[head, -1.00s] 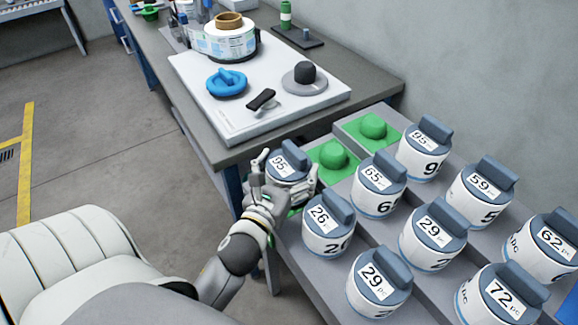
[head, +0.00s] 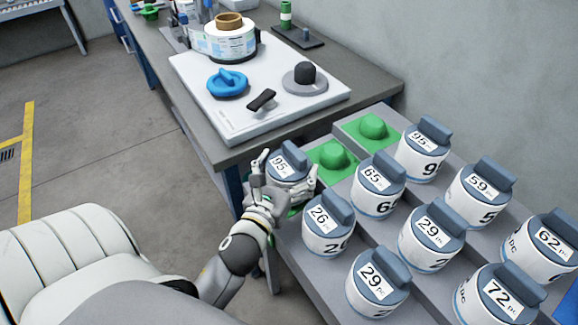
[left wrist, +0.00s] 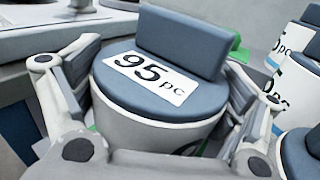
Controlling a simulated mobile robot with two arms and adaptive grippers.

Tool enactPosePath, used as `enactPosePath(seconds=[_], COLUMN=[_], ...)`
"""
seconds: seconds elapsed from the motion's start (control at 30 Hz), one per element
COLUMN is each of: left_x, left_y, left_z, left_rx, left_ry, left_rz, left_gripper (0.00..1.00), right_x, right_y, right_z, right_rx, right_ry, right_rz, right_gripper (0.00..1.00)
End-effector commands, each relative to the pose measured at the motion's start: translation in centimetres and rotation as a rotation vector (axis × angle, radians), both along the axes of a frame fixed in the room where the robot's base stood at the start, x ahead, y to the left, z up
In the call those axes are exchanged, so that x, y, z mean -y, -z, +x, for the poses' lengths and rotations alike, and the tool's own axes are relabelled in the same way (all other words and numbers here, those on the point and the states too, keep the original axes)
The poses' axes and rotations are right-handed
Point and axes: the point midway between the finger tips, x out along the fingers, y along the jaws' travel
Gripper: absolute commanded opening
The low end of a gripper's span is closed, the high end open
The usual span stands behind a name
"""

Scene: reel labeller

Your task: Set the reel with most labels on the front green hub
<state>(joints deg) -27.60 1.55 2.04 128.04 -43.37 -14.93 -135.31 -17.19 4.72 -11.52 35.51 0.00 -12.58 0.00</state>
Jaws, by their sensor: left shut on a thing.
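My left gripper (head: 284,186) is shut on a white reel with a blue-grey top marked 95 pc (head: 287,162), which also fills the middle of the left wrist view (left wrist: 160,85). The gripper's fingers are on both sides of the reel. The held reel is at the front end of a row of green hubs; a little green shows below it, but I cannot tell whether it is seated. A bare green hub (head: 333,155) is just behind it, and another bare green hub (head: 373,127) is farther back. My right gripper is not in view.
Other reels stand close on the grey stepped rack: 95 (head: 419,160), 65 (head: 377,196), 26 (head: 327,238), 59 (head: 480,202), 72 (head: 494,305), plus several more. A table with a white board (head: 230,122) stands behind.

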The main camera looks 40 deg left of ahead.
Motion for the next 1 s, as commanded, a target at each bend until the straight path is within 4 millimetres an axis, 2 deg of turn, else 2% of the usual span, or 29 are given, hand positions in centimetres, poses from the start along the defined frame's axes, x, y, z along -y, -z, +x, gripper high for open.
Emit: enactPosePath(seconds=[0.43, 1.0], left_x=[0.0, 0.0], left_y=[0.0, 1.1], left_z=[0.0, 0.0], left_rx=[0.001, 0.001], left_ry=[0.001, 0.001], left_rz=[-0.001, -0.002], left_gripper=[0.62, 0.62], right_x=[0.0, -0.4], right_y=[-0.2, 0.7], right_z=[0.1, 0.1], right_rx=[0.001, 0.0], right_ry=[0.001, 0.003], right_rz=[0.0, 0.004], right_gripper=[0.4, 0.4])
